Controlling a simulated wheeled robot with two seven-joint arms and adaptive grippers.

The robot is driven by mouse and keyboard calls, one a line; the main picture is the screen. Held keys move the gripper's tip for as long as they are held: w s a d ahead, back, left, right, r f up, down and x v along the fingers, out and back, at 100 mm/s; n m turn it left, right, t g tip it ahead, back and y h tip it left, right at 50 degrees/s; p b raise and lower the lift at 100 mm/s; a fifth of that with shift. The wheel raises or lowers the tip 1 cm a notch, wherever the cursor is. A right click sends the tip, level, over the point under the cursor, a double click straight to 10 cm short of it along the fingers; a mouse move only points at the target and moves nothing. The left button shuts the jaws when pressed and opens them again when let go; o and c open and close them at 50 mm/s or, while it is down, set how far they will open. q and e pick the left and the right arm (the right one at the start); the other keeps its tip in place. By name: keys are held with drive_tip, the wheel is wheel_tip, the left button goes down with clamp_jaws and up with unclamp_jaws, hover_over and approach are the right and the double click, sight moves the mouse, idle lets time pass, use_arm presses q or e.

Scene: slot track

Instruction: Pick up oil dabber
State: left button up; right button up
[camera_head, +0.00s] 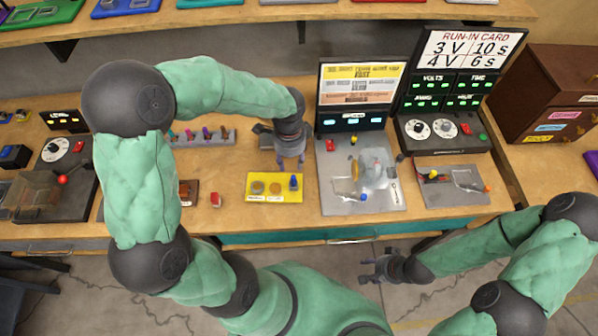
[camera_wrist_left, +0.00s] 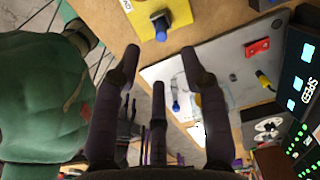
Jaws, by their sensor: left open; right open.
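A small blue upright piece (camera_head: 294,183), which looks like the oil dabber, stands at the right end of a yellow tray (camera_head: 262,196). In the left wrist view the dabber (camera_wrist_left: 160,28) shows a blue tip and a dark base on the yellow tray (camera_wrist_left: 147,8). My left gripper (camera_head: 290,163) is open and empty, pointing down just behind the tray, apart from the dabber. Its spread fingers (camera_wrist_left: 160,62) show in the left wrist view. My right gripper (camera_head: 369,268) is open and empty in front of the table's front edge.
Two round brownish pads (camera_head: 266,188) share the tray. A grey work plate (camera_head: 335,208) with a test unit (camera_head: 356,100) stands to its right. A red piece (camera_head: 216,200) lies to its left. A rack of small coloured pieces (camera_head: 205,136) stands behind.

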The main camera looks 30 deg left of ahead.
use_arm(q)
hover_over(293, 177)
drive_tip(key=f, duration=0.4)
drive_tip(key=shift+s+a+f+b, duration=0.1)
drive_tip(key=shift+s+a+b, duration=0.05)
drive_tip(key=shift+a+b, duration=0.2)
drive_tip(key=shift+d+f, duration=0.1)
drive_tip(key=shift+f, duration=0.45)
drive_tip(key=f, duration=0.1)
drive_tip(key=f+b, duration=0.1)
drive_tip(key=f, duration=0.3)
drive_tip(key=shift+w+d+b, duration=0.25)
drive_tip(key=shift+b, duration=0.1)
drive_tip(key=shift+r, duration=0.1)
clamp_jaws()
